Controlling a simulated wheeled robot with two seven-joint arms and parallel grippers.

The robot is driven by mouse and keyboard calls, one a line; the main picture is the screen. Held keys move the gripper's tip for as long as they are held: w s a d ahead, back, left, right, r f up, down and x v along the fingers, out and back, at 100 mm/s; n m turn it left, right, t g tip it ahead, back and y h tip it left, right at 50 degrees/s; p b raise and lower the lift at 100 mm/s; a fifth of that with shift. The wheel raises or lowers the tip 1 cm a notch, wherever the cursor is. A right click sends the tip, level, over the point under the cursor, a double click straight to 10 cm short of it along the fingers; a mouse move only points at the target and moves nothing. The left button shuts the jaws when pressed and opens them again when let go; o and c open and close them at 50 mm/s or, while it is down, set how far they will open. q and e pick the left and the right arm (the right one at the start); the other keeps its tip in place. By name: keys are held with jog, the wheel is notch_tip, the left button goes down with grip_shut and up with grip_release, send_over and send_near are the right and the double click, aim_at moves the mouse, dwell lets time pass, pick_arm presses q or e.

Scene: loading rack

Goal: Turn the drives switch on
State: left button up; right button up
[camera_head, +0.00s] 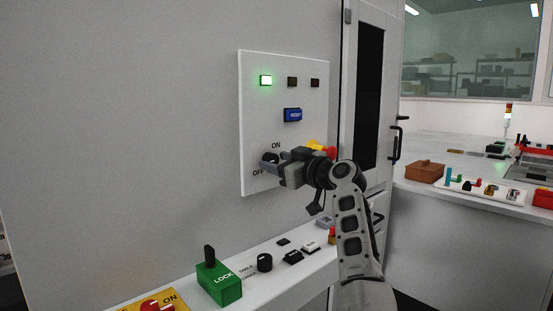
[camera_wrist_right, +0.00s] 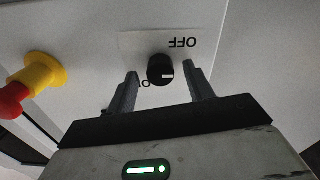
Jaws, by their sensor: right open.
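The drives switch is a black round knob (camera_wrist_right: 157,67) in the right wrist view, with a short white mark toward its right side. An upside-down OFF label shows above right of it, and a partly covered label lies below left. My right gripper (camera_wrist_right: 161,82) is open, with one finger on each side of the knob; I cannot tell if they touch it. In the head view my right gripper (camera_head: 272,163) is at the panel (camera_head: 257,115), between the ON and OFF labels, hiding most of the switch. My left gripper is not in view.
A yellow and red emergency button (camera_wrist_right: 35,85) is close beside my right gripper. A blue RESET button (camera_head: 293,115) and a lit green lamp (camera_head: 266,80) are above. Below, a ledge carries a green LOCK block (camera_head: 222,285), a black knob (camera_head: 265,262) and small buttons.

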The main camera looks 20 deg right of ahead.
jog(key=shift+w+a, duration=0.25)
jog(key=shift+w, duration=0.2)
jog(key=c, duration=1)
